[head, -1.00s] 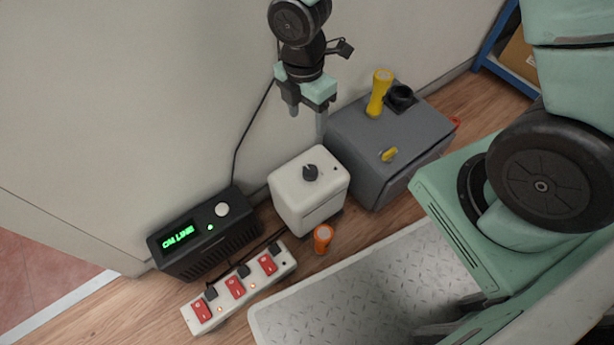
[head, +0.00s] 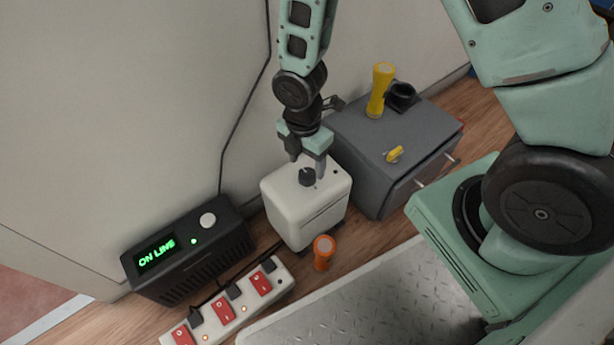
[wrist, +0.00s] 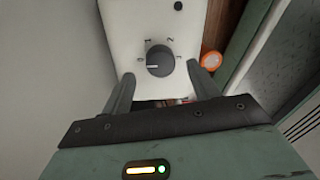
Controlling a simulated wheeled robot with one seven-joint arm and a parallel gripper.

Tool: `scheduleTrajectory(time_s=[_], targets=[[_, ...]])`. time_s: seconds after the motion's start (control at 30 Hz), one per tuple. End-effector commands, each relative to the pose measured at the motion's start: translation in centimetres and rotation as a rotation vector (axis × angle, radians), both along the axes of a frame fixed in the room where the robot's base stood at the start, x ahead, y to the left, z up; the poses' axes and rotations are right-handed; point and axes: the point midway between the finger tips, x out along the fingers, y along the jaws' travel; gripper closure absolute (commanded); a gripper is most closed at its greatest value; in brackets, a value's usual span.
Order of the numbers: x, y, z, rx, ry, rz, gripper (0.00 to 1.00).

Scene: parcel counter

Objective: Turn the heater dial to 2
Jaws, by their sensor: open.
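The heater is a white box (head: 305,205) on the floor, with a dark round dial (head: 306,177) on top. In the wrist view the dial (wrist: 160,60) has a white pointer line directed left, at about the 0 mark. The marks 1 and 2 show above it in that view. My gripper (head: 307,168) is pointing down just over the dial, open. In the wrist view its two fingers (wrist: 161,76) are on either side of the dial, with gaps to it, and hold nothing. The fingertips' exact height over the heater top is unclear.
A black box reading ON LINE (head: 185,262) is at left. A power strip (head: 240,310) and an orange cylinder (head: 322,255) lie in front.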

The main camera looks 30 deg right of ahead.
Motion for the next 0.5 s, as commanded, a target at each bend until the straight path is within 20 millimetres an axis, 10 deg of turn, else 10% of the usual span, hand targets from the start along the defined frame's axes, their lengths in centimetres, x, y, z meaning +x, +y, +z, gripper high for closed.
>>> scheduleTrajectory(time_s=[0.5], targets=[[-0.2,-0.1,-3.4,0.000,0.000,-0.001,0.40]])
